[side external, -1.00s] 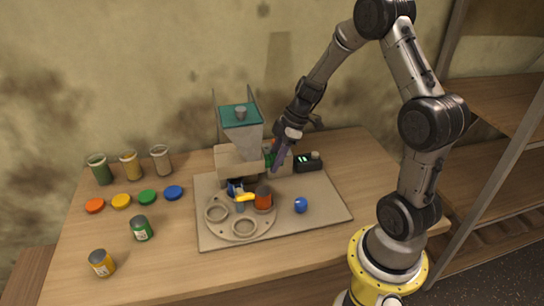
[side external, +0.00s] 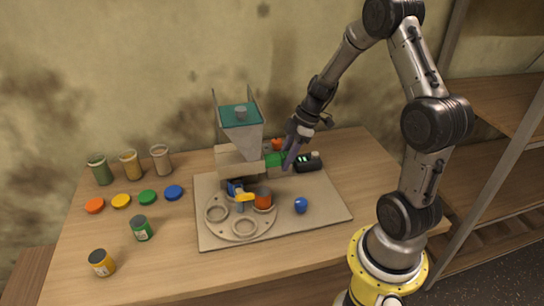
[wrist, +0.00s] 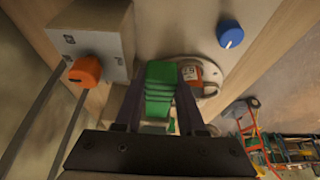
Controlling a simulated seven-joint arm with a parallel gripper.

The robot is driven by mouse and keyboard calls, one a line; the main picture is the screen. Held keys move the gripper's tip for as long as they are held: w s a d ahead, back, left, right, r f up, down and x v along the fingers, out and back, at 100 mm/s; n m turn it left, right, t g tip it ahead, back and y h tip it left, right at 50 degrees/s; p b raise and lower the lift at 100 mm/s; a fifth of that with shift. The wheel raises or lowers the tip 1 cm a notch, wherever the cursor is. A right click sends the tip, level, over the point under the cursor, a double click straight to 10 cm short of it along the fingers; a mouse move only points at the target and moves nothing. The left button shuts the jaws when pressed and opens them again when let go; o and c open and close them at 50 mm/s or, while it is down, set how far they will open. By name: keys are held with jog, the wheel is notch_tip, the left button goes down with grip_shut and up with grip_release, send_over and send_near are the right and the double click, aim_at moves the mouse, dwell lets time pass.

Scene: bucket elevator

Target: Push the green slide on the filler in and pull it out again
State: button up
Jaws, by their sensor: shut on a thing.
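The filler stands at the back of the grey board, with a clear hopper (side external: 243,135) and a teal top (side external: 240,115). Its green slide (side external: 273,159) sticks out on the right side of the filler's beige body (side external: 236,165). My gripper (side external: 287,163) is at the slide's outer end. In the wrist view the stepped green slide (wrist: 160,80) lies between my two dark fingers, and my gripper is shut on it. The slide's inner end is hidden in the filler.
A turntable (side external: 244,227) with ring holders and an orange jar (side external: 263,199) stands in front. A blue knob (side external: 301,205) is on the board (side external: 325,205), and a dark box (side external: 308,164) is right of my gripper. Jars and coloured lids stand at left.

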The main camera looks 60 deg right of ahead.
jog(key=shift+s+d, duration=0.85)
jog(key=shift+d, duration=0.1)
jog(key=shift+w+a, duration=0.1)
dwell(1.1)
jog(key=o, duration=0.9)
jog(key=shift+o, duration=0.2)
jog(key=shift+r, duration=0.1)
jog(key=w+a+r+v, duration=0.1)
jog(key=v, duration=1)
jog(key=shift+a, duration=0.25)
